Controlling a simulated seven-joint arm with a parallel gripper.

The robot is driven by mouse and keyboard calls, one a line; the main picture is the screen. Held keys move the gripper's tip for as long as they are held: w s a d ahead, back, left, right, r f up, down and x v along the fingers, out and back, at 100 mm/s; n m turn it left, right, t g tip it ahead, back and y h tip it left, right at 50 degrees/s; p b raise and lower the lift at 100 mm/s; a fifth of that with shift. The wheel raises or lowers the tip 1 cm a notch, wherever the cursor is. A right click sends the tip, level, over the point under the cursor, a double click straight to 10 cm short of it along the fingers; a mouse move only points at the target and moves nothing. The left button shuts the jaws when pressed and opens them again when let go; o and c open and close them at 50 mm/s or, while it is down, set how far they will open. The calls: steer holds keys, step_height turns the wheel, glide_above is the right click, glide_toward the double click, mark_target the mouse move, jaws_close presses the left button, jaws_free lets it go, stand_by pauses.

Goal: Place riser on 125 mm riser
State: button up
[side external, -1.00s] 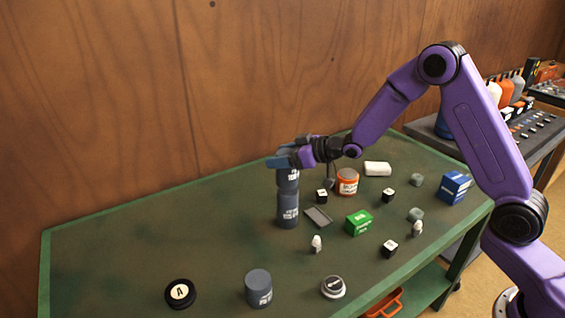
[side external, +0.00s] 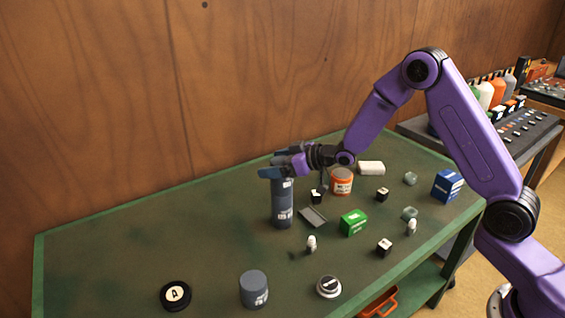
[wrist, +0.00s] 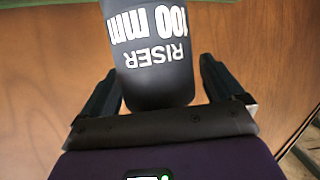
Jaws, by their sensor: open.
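A dark grey-blue riser (wrist: 152,65) marked "100 mm RISER" stands between my open fingers in the wrist view, upside down in that picture. In the side external view its upper part is largely behind my gripper (side external: 278,168). It is upright directly above another dark riser (side external: 282,210) standing on the table, and the two look like one continuous column. The lower riser's label is too small to read. My gripper is open around the upper riser; finger contact is unclear.
The green table (side external: 110,248) also holds a shorter grey cylinder (side external: 254,288), a black disc marked A (side external: 176,295), a flat grey plate (side external: 312,216), a green box (side external: 353,223), an orange-labelled jar (side external: 342,181) and a blue box (side external: 446,186). The left part is clear.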

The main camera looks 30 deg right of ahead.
steer(key=v, duration=1.2)
steer(key=s+a+n+g+h, duration=0.2)
steer(key=s+g, duration=0.1)
steer(key=s, duration=0.5)
steer(key=s+a+n+g+h, duration=0.1)
steer(key=s+a+g, duration=0.2)
steer(key=s, duration=0.6)
steer(key=s+d+n+g+h, duration=0.1)
steer(key=s+d+g, duration=0.1)
steer(key=s, duration=0.8)
steer(key=s+d+r+n+g+h, duration=0.1)
steer(key=s+d+n+g+h, duration=0.1)
steer(key=s, duration=0.8)
steer(key=shift+d+g+h, duration=0.3)
steer(key=shift+d+g, duration=0.3)
steer(key=shift+d, duration=0.3)
